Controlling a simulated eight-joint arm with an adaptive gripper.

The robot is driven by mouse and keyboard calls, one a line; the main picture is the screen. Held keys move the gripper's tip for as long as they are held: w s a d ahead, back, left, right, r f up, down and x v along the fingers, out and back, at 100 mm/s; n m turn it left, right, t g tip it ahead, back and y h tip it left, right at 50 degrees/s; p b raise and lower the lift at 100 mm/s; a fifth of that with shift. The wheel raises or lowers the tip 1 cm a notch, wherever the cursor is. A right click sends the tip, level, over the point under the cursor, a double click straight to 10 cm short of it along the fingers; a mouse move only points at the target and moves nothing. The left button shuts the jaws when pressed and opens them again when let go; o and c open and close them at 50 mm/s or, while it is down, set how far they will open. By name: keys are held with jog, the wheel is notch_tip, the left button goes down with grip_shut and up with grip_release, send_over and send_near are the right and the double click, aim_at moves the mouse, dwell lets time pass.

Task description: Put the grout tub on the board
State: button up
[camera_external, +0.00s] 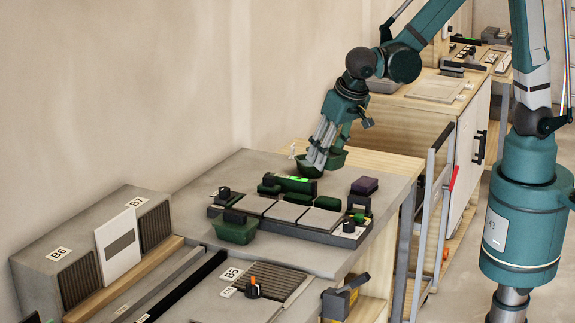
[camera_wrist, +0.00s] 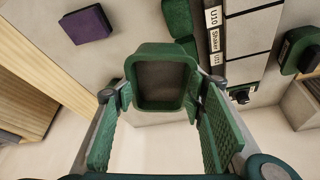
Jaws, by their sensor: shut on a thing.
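My gripper (camera_external: 320,158) is shut on a dark green tub (camera_external: 308,170), which I take to be the grout tub. It hangs above the far edge of the grey worktop, behind the board (camera_external: 300,236). In the wrist view, the tub (camera_wrist: 162,82) is between the two green finger pads, its open top and grey-brown inside facing the camera. The board is a dark tray with grey tiles and several green blocks on it.
A purple block (camera_external: 364,185) lies right of the board. Labelled racks (camera_external: 90,255) fill the left.

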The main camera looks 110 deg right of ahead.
jog(key=s+d+m+b, duration=0.1)
jog(key=s+d+m, duration=0.1)
jog(key=s+d, duration=0.9)
jog(key=m+g+b, duration=0.1)
jog(key=m+g, duration=0.1)
jog(key=m, duration=0.1)
send_over(374, 170)
jog(key=a, duration=0.2)
jog(key=f, duration=0.2)
jog(key=shift+w+d+r, duration=0.15)
jog(key=shift+r, duration=0.1)
jog(key=shift+f+b, duration=0.9)
jog(key=shift+f, duration=2.05)
jog(key=shift+f+b, duration=0.5)
jog(key=shift+f, duration=1.55)
jog(key=shift+f+b, duration=0.25)
jog(key=shift+b, duration=0.05)
